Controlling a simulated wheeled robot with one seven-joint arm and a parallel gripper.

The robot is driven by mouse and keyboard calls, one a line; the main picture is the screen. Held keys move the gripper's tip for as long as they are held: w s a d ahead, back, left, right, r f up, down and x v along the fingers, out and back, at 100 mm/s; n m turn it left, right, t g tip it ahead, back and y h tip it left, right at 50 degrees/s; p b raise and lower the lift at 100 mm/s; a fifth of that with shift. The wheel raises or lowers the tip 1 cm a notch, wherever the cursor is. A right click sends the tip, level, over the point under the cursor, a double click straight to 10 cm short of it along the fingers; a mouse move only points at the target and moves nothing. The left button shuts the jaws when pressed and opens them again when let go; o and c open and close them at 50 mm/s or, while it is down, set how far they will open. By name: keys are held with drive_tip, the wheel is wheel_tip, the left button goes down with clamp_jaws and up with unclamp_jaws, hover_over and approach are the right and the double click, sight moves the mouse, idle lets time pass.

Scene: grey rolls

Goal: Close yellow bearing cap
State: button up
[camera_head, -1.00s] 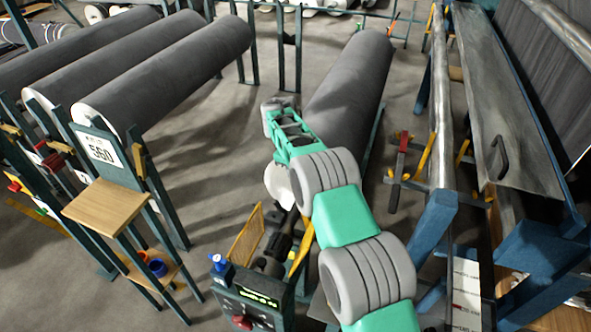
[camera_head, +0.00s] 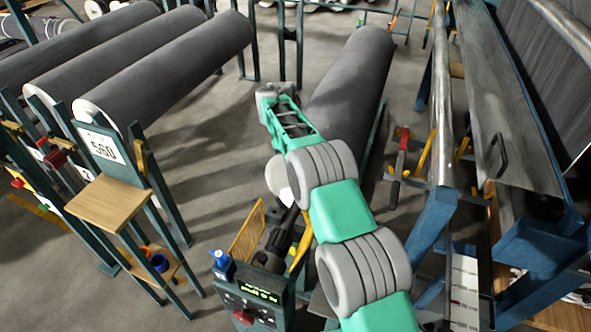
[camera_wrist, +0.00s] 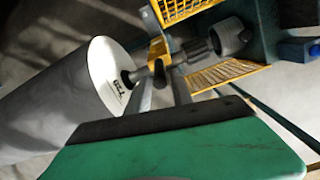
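The yellow bearing cap (camera_wrist: 157,50) shows in the wrist view beside the white end of a grey roll (camera_wrist: 50,110), at the roll's dark shaft. It looks raised, with a dark handle-like piece (camera_wrist: 160,72) below it. My gripper (camera_wrist: 162,88) has its two grey fingers apart just below the cap, with the dark piece in line with the gap. I cannot tell whether they touch. In the head view a yellow part (camera_head: 302,243) shows at the near end of the middle roll (camera_head: 352,85), partly behind my arm. My gripper is hidden there.
A yellow mesh guard (camera_head: 247,232) and a control box (camera_head: 250,295) with a display stand left of the shaft. Roll racks with a wooden shelf (camera_head: 108,203) are at left. A blue frame (camera_head: 437,215) stands close at right. Open floor lies between the left racks and middle roll.

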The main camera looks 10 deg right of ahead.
drive_tip(key=r, duration=0.1)
drive_tip(key=r+p, duration=0.2)
drive_tip(key=r, duration=0.1)
drive_tip(key=shift+a+r, duration=0.1)
drive_tip(key=shift+a, duration=0.2)
drive_tip(key=shift+w, duration=0.1)
drive_tip(key=shift+c, duration=0.2)
